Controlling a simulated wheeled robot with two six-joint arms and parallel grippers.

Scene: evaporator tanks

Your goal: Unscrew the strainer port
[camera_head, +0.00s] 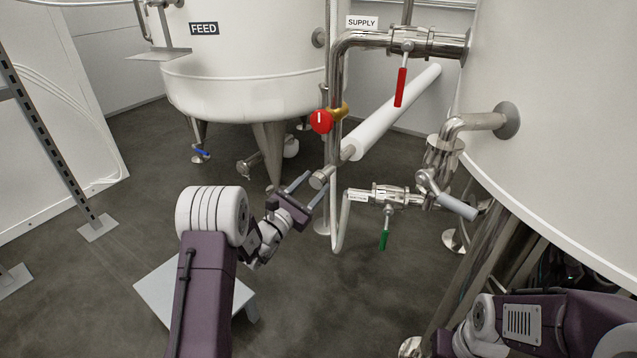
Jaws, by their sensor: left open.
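The strainer port shows as a round metal cap (318,180) at the low end of a short slanted branch on the steel supply pipe (335,120). My left gripper (314,184) is open, with its two grey fingers pointing up and right towards the cap. The cap appears at or between the fingertips. Whether the fingers touch it, I cannot tell. My right arm is at the bottom right corner, and its gripper is not in view.
A red knob (321,121) and a red-handled valve (401,86) sit above the port. A green-handled valve (385,239) and a grey-handled one (456,206) are to its right. The FEED tank (240,95) stands behind. A grey step (158,290) is on the floor.

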